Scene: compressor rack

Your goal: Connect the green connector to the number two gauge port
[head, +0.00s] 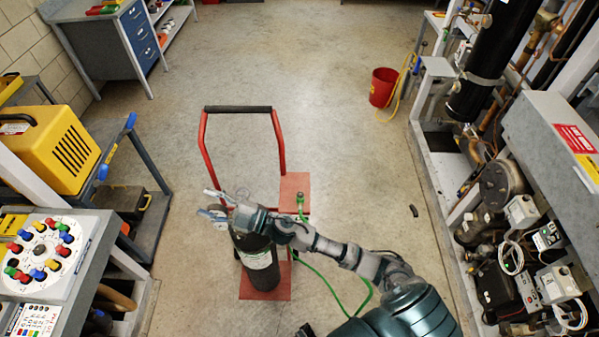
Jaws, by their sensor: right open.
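My right gripper (213,204) is open and empty, at the left of the hand truck above the dark gas cylinder, and well left of the connector. My left gripper is not in view. I cannot make out a number two gauge port; the compressor rack (545,120) at the right has fittings too small to read.
The red hand truck (202,145) stands mid-floor with the cylinder (260,262). A panel of coloured knobs (42,255) and a yellow case (52,148) are at left. A red bucket (382,86) stands near the rack. The floor beyond the hand truck is mostly clear.

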